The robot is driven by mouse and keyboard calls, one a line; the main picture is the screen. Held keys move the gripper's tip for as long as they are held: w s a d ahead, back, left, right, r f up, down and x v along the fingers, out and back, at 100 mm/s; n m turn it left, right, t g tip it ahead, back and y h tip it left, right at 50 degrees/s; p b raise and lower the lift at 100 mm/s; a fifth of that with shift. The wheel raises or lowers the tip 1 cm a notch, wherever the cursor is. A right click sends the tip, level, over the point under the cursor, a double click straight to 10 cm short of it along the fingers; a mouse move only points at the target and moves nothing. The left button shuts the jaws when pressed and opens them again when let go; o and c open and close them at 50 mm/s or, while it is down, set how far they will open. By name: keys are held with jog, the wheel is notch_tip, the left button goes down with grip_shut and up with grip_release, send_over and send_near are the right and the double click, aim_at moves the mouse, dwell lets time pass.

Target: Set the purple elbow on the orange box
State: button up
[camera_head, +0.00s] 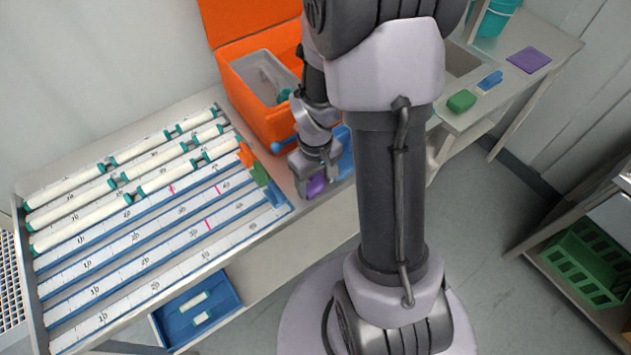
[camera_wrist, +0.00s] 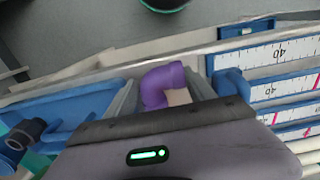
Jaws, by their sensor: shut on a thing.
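The purple elbow (camera_head: 317,186) is in my gripper (camera_head: 312,186), low over the bench strip between the ruled rack and a blue tray. In the wrist view the purple elbow (camera_wrist: 163,84) sits between the two fingers of my gripper (camera_wrist: 162,92), which is shut on it. I cannot tell whether the elbow touches the bench. The orange box (camera_head: 250,112) stands at the back of the bench, behind my gripper, with its lid (camera_head: 245,15) raised. A grey bin is inside it. My arm hides the box's right part.
The ruled rack (camera_head: 150,265) with several white tubes fills the left. Orange (camera_head: 246,155), green (camera_head: 260,174) and blue (camera_head: 275,195) pieces stand at its right end. The blue tray (camera_wrist: 60,105) lies close beside my gripper. A side bench (camera_head: 520,85) is at right.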

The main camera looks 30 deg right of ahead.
aim_at(315, 181)
jog(key=shift+f, duration=0.2)
jog(key=o, duration=1.1)
notch_tip(315, 181, up, 12)
jog(key=p, duration=0.5)
jog(key=s+a+r+m+t, duration=0.1)
jog(key=s+a+r+t, duration=0.1)
jog(key=a+r, duration=0.3)
jog(key=s+a+r+m+t+y, duration=0.1)
jog(key=s+a+r+m+t, duration=0.1)
jog(key=s+a+r, duration=0.2)
jog(key=s+a+r+m+t+y, duration=0.1)
jog(key=s+a+r, duration=0.2)
jog(key=r, duration=0.6)
jog(key=shift+s+a+r+m+t, duration=0.1)
jog(key=shift+s+a+m+t, duration=0.1)
jog(key=shift+a, duration=0.5)
jog(key=shift+s+a+r+m+t, duration=0.1)
jog(key=shift+a+m+t, duration=0.1)
jog(key=shift+a, duration=0.45)
